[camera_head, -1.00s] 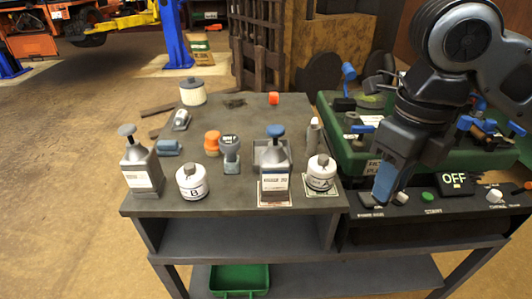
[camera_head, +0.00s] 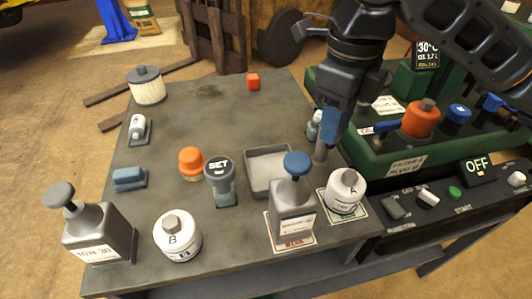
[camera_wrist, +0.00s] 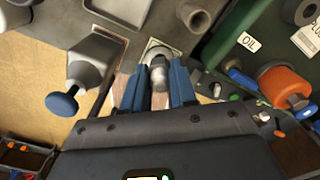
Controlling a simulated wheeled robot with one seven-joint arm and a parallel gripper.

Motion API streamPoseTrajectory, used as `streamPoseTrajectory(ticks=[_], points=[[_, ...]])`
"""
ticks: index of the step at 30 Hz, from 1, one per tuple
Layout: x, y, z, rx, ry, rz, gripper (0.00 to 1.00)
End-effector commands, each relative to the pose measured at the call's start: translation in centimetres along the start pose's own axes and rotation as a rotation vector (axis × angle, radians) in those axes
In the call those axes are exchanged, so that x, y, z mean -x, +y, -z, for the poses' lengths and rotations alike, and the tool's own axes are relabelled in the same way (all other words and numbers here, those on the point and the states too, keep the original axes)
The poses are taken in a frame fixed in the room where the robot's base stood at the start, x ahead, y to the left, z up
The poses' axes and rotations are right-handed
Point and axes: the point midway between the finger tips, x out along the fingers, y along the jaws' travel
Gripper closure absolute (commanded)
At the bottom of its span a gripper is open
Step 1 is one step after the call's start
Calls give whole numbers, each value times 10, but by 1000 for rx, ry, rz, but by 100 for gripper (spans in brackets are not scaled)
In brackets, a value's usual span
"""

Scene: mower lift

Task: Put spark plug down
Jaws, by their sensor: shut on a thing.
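My gripper (camera_head: 328,128) is above the right edge of the grey bench (camera_head: 235,110), blue fingers pointing down. In the wrist view my gripper (camera_wrist: 155,88) is shut on a slim light-and-dark piece, the spark plug (camera_wrist: 158,74), with a finger on each side. Whether its lower end touches anything cannot be told. The white canister A (camera_head: 345,190) stands on a card just in front of my gripper.
A blue-knobbed jug (camera_head: 292,208) and a shallow grey tray (camera_head: 262,168) stand left of my gripper. The green bin (camera_head: 375,152) and control panel (camera_head: 425,205) are at right. The bench's back middle is mostly clear.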

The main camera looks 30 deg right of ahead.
Motion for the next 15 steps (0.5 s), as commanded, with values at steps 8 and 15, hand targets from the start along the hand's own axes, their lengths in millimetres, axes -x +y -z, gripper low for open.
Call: streamPoseTrajectory(ticks=[8,15], points=[[-36,26,-54,3,3,-1,100],[-57,39,-85,0,2,0,100]])
